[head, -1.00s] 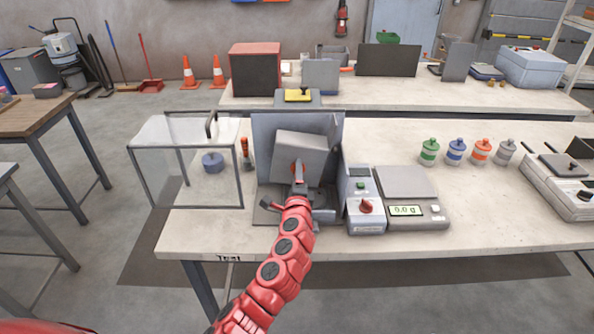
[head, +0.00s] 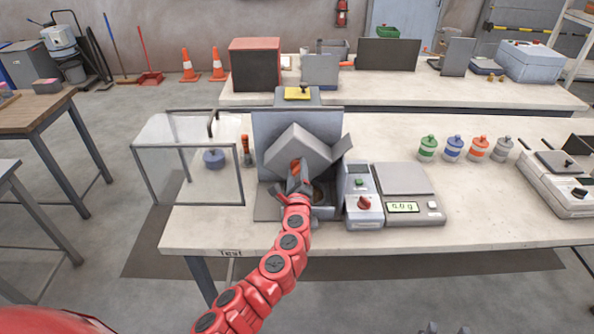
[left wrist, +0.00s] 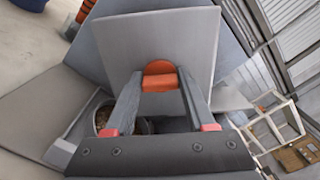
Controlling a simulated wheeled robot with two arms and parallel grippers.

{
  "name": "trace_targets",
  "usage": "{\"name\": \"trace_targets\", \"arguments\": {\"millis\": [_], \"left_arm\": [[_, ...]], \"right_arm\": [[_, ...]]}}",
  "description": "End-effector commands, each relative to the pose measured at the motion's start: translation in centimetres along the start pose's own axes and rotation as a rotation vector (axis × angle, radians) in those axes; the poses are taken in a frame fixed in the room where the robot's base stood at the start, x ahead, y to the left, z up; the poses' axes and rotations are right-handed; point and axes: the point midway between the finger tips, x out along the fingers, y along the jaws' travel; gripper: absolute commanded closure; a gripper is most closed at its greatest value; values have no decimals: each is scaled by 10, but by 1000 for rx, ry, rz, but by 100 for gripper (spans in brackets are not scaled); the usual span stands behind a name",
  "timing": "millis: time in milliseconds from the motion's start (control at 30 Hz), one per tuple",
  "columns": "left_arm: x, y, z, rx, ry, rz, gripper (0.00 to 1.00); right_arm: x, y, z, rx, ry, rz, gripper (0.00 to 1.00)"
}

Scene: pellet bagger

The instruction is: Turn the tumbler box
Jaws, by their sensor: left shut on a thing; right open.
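The grey tumbler box (head: 300,148) sits tilted, one corner up, in front of an upright grey panel (head: 264,128) on the near bench. It also shows in the left wrist view (left wrist: 155,38). My left gripper (head: 294,176) is shut on the orange handle (left wrist: 160,70) on the box's near face, with one finger on each side of it. Below the box, a round opening with brown contents (left wrist: 103,117) is partly hidden. My right gripper (head: 445,328) only just shows at the bottom edge of the head view, open and far from the box.
A control unit with a red knob (head: 364,203) and a scale reading 0.0 g (head: 403,207) stand close on the right. A clear case (head: 165,175) stands on the left. Several lidded jars (head: 453,149) stand further right. The bench front is clear.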

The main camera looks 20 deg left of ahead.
Motion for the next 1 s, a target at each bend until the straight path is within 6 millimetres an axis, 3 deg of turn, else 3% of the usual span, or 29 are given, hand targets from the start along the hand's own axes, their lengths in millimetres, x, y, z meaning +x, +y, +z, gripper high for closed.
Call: {"name": "trace_targets", "arguments": {"millis": [333, 367, 500, 833, 1000], "left_arm": [[0, 1, -2, 1, 3, 1, 100], [0, 1, -2, 1, 3, 1, 40], [0, 1, -1, 1, 2, 1, 15], [-1, 0, -1, 1, 1, 0, 15], [-13, -1, -1, 2, 2, -7, 15]], "right_arm": [[0, 0, 0, 0, 0, 0, 55], [0, 0, 0, 0, 0, 0, 55], [0, 0, 0, 0, 0, 0, 55], [0, 0, 0, 0, 0, 0, 55], [-2, 0, 0, 0, 0, 0, 55]]}}
